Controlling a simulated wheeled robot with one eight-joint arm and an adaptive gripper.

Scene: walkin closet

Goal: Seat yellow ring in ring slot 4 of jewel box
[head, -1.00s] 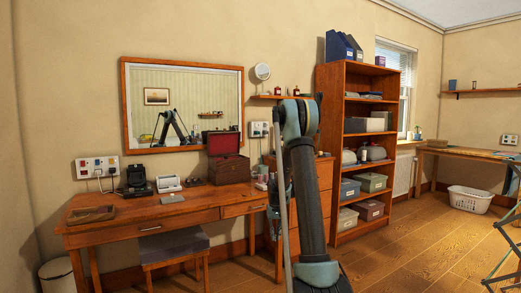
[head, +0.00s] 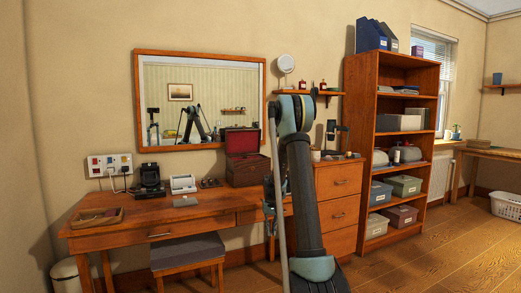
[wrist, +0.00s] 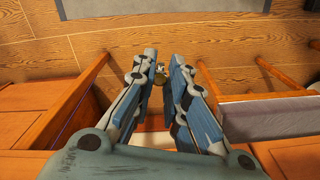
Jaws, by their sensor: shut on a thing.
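My gripper (wrist: 161,72) is shut on a small gold-coloured ring (wrist: 159,77), held between the fingertips in the wrist view. The ring is small and partly hidden by the fingers. The gripper points down over the wooden floor, between orange-brown furniture and the grey-topped stool. In the head view my arm hides most of the gripper. The jewel box (head: 247,173) is a dark red box with its lid raised, standing at the right part of the dressing table under the mirror. The gripper is apart from it. Its ring slots cannot be made out.
The dressing table (head: 150,235) also bears a tray (head: 97,218), a black device (head: 149,180) and a white device (head: 183,184). A stool (head: 187,250) stands in front. A drawer chest (head: 338,215) and shelf unit (head: 362,100) stand to the right.

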